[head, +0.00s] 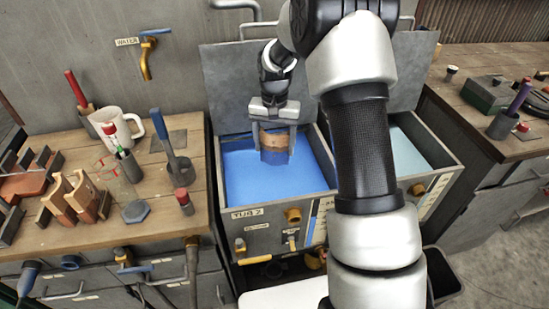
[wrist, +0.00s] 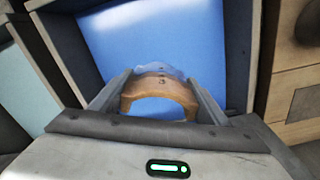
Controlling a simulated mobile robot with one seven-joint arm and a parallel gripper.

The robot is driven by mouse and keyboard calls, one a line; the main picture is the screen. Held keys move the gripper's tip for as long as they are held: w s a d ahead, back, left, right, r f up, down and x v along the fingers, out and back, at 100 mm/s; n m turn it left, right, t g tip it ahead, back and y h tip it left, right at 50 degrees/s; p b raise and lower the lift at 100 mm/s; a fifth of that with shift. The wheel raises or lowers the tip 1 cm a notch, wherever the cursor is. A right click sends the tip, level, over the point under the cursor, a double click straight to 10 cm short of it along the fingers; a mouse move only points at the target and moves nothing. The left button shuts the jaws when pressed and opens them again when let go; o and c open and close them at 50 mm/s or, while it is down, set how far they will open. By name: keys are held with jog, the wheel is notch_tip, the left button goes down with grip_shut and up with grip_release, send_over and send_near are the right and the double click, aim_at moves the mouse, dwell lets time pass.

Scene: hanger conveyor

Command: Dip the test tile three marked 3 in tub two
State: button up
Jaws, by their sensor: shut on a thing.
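The tile's lower part looks blue and seems to be in the liquid; I cannot tell how deep. In the wrist view my gripper (wrist: 160,88) frames the tile's upper arch against the blue.
A second tub (head: 440,168) with pale liquid stands right of tub two, partly behind my arm. The left bench (head: 110,222) carries brown arched tiles (head: 75,196), a white mug (head: 118,125) and upright tools. A raised grey panel (head: 225,75) stands behind tub two.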

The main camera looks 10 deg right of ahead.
notch_tip(320, 180, up, 6)
jog(key=p, duration=0.3)
jog(key=shift+r+p, duration=0.1)
jog(key=shift+p, duration=0.2)
